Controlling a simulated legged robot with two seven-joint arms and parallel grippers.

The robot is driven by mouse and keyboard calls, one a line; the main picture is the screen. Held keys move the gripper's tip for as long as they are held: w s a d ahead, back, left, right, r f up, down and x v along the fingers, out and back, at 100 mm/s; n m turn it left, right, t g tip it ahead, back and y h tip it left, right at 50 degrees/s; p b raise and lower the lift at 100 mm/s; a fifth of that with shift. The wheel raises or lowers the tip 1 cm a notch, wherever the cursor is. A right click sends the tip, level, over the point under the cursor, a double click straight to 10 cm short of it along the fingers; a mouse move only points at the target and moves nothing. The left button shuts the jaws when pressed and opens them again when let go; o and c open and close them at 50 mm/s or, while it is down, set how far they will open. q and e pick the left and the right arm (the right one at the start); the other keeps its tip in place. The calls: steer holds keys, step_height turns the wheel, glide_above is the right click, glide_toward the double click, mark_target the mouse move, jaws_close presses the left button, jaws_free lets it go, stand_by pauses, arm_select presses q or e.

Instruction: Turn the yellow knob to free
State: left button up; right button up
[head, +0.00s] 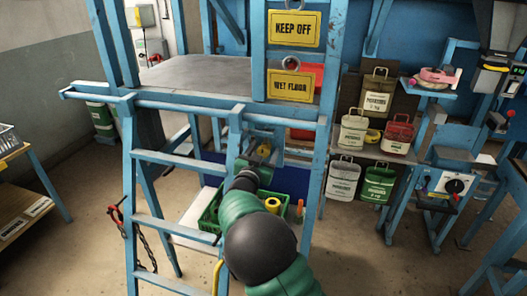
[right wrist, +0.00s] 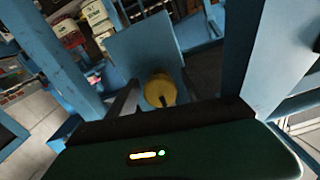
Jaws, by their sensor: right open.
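The yellow knob (right wrist: 160,90) is round, with a dark pointer mark on its lower edge, and sits in front of a blue plate (right wrist: 146,50) in the right wrist view. In the head view a small yellow part, apparently this knob (head: 264,149), shows just beyond my right gripper (head: 258,161), under the blue frame's top. My right gripper is open, and in the right wrist view its fingers (right wrist: 158,97) point toward the knob, one to each side. Whether they touch it I cannot tell. My left gripper is in neither view.
A blue ladder frame (head: 180,160) stands close on the left of my right arm. A green crate (head: 211,212) holding a yellow roll (head: 272,204) lies below. Sacks (head: 378,184) hang at the right, near a blue stand with a dial (head: 455,185).

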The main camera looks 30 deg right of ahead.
steer(key=shift+d, duration=0.25)
steer(key=c, duration=0.4)
steer(key=shift+a, duration=0.3)
steer(key=c, duration=0.7)
jaws_close()
steer(key=shift+f, duration=0.1)
